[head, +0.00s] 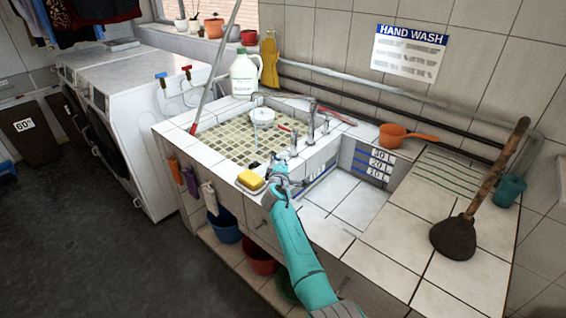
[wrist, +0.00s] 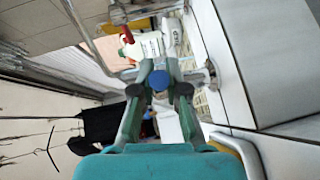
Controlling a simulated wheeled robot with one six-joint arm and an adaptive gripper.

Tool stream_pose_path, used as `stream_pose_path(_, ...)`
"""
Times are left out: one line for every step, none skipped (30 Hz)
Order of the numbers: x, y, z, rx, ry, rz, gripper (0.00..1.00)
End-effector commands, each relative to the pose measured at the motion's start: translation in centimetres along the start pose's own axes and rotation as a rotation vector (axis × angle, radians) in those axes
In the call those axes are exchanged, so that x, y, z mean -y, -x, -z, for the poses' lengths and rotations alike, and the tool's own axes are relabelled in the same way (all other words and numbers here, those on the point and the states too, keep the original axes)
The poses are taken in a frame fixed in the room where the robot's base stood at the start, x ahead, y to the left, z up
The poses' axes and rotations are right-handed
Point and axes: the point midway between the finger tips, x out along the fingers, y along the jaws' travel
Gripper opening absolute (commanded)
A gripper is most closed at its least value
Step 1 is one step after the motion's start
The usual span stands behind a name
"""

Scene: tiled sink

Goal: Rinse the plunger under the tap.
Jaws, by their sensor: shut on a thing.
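The plunger (head: 453,238) stands at the right on the tiled counter, dark cup down, its wooden handle tilted up to the right. The metal tap (head: 311,124) rises at the divider between the two basins. My gripper (head: 277,168) is at the front of this divider, far left of the plunger. In the wrist view my gripper (wrist: 159,88) is shut on a round blue knob (wrist: 160,80), which seems to be a tap handle. My fingers hide part of it.
The left basin (head: 222,140) has mosaic tiles; the right basin (head: 335,205) has depth marks. A yellow sponge (head: 250,180) lies left of my gripper. A pole leans over the left basin.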

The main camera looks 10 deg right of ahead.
Motion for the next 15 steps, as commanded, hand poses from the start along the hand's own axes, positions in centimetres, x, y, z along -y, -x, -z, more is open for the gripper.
stream_pose_path(0.3,0.16,0.32,0.022,-0.001,0.001,0.0)
stream_pose_path(0.3,0.23,0.38,0.038,-0.003,-0.002,0.0)
stream_pose_path(0.28,0.29,0.43,0.059,-0.006,-0.006,0.0)
stream_pose_path(0.3,0.33,0.48,0.076,-0.009,-0.008,0.0)
stream_pose_path(0.3,0.38,0.55,0.09,-0.011,-0.01,0.0)
stream_pose_path(0.3,0.45,0.64,0.108,-0.013,-0.014,0.0)
stream_pose_path(0.36,0.5,0.63,0.12,-0.016,-0.015,0.0)
stream_pose_path(0.38,0.54,0.64,0.128,-0.016,-0.017,0.0)
stream_pose_path(0.37,0.58,0.62,0.138,-0.019,-0.019,0.0)
stream_pose_path(0.35,0.6,0.6,0.144,-0.02,-0.021,0.0)
stream_pose_path(0.33,0.61,0.59,0.147,-0.021,-0.022,0.0)
stream_pose_path(0.31,0.62,0.58,0.149,-0.021,-0.023,0.0)
stream_pose_path(0.3,0.62,0.57,0.15,-0.021,-0.023,0.0)
stream_pose_path(0.3,0.62,0.56,0.15,-0.021,-0.023,0.0)
stream_pose_path(0.3,0.62,0.55,0.15,-0.021,-0.023,0.0)
